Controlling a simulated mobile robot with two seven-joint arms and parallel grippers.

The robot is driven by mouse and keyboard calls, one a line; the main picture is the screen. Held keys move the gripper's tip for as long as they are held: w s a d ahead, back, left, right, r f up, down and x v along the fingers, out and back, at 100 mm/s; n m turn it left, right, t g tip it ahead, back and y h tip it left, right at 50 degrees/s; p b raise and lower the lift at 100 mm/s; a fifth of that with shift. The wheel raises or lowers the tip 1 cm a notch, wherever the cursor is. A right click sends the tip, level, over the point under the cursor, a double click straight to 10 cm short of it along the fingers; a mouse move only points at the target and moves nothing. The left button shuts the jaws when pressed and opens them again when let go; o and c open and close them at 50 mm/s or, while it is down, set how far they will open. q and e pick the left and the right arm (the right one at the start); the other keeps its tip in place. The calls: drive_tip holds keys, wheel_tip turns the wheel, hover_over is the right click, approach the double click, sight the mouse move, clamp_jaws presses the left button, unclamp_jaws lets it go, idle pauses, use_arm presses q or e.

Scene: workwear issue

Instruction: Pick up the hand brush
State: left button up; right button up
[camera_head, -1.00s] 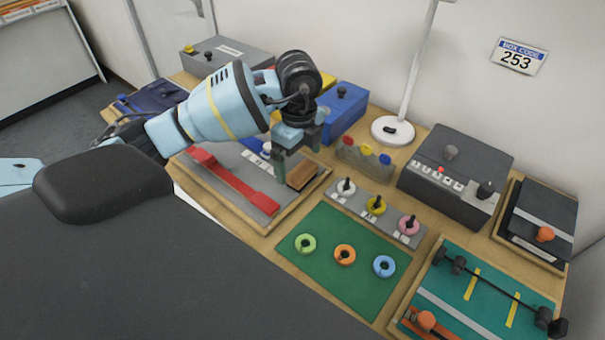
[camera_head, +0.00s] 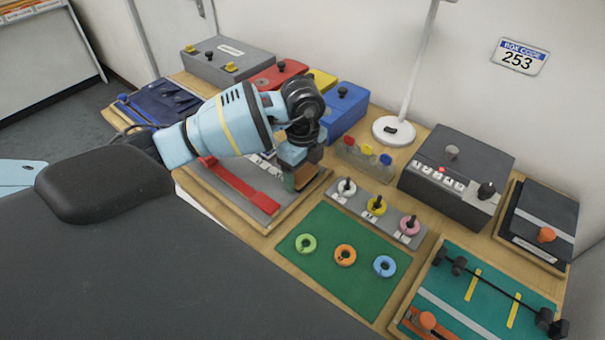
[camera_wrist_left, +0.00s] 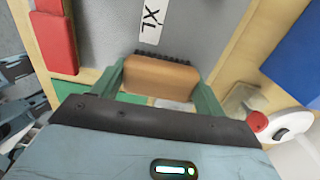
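The hand brush (camera_wrist_left: 160,77) has a brown wooden back and dark bristles. In the left wrist view it lies between the two green fingers of my left gripper (camera_wrist_left: 162,85), which stand apart at either end of it. The fingers are very close to its ends; I cannot tell whether they touch. In the head view my left gripper (camera_head: 296,178) is down at the grey board, and only part of the brush (camera_head: 306,178) shows beside the fingers. My right gripper is not in view.
The grey board (camera_head: 225,187) carries a red strap (camera_head: 245,190). Several hooks with coloured rings (camera_head: 376,207) and a green mat (camera_head: 330,262) lie to the right. A blue box (camera_head: 345,105) and a lamp stand (camera_head: 393,130) stand behind.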

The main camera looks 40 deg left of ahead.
sight(301, 171)
use_arm(q)
drive_tip(key=shift+c, duration=1.1)
drive_tip(key=shift+r, duration=0.2)
drive_tip(key=shift+r, duration=0.65)
wheel_tip(301, 171, up, 2)
drive_tip(key=shift+s+r, duration=0.1)
drive_tip(key=shift+s, duration=0.05)
drive_tip(key=s, duration=0.5)
drive_tip(key=s+a, duration=0.1)
drive_tip(key=s, duration=0.4)
drive_tip(key=s+a+r, duration=0.1)
drive_tip(key=s, duration=0.4)
drive_tip(key=shift+s+a, duration=0.1)
drive_tip(key=shift+s, duration=0.2)
drive_tip(key=shift+r, duration=0.1)
